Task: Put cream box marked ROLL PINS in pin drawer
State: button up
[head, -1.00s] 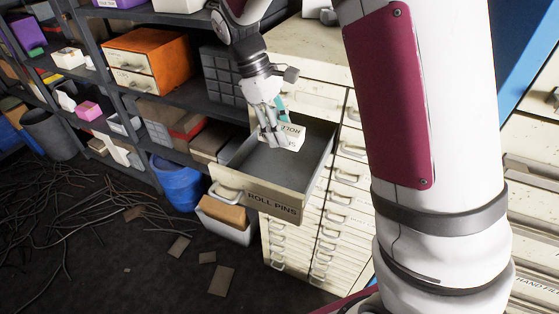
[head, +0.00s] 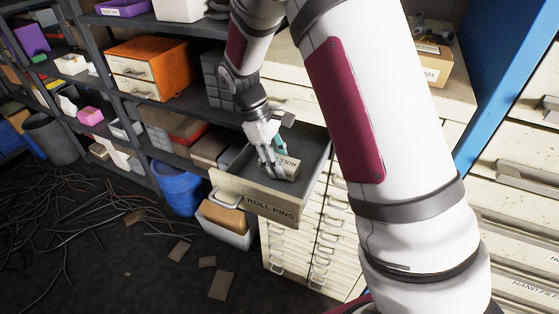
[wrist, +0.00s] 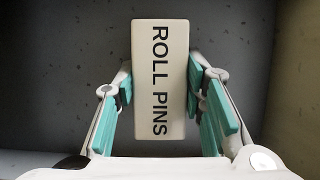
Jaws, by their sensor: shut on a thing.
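The cream box marked ROLL PINS (wrist: 160,78) is between the teal-padded fingers of my gripper (wrist: 160,88) in the wrist view. In the head view the box (head: 287,168) is inside the open drawer, partly hidden by my gripper (head: 272,165). My gripper is shut on the box and points down. The drawer (head: 243,193) is pulled out, with a label reading ROLL PINS on its front. Its dark floor surrounds the box in the wrist view. I cannot tell whether the box touches the floor.
The cream drawer cabinet (head: 306,242) stands below and behind the open drawer. An orange box (head: 151,67) sits on the shelving at left. A blue bin (head: 178,187) and a white bin (head: 226,225) stand on the floor. Loose cables (head: 65,210) litter the floor at left.

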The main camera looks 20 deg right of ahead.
jog(key=shift+f, duration=0.3)
jog(key=o, duration=1.2)
jog(key=shift+r, duration=0.3)
jog(key=b+v, duration=0.3)
jog(key=v, duration=0.9)
jog(key=s+d+r+m+t+y, duration=0.2)
jog(key=s+d+r+m+t, duration=0.15)
jog(key=s+r, duration=0.65)
jog(key=shift+s+f+m+t+y, duration=0.2)
jog(key=shift+s+m+t, duration=0.7)
jog(key=shift+s, duration=1.35)
jog(key=shift+s+f+m+t+y, duration=0.2)
jog(key=shift+s+m+t, duration=0.7)
jog(key=shift+s, duration=1.35)
jog(key=shift+s+f+m+t+y, duration=0.2)
jog(key=shift+s+m+t, duration=0.65)
jog(key=shift+s, duration=1.45)
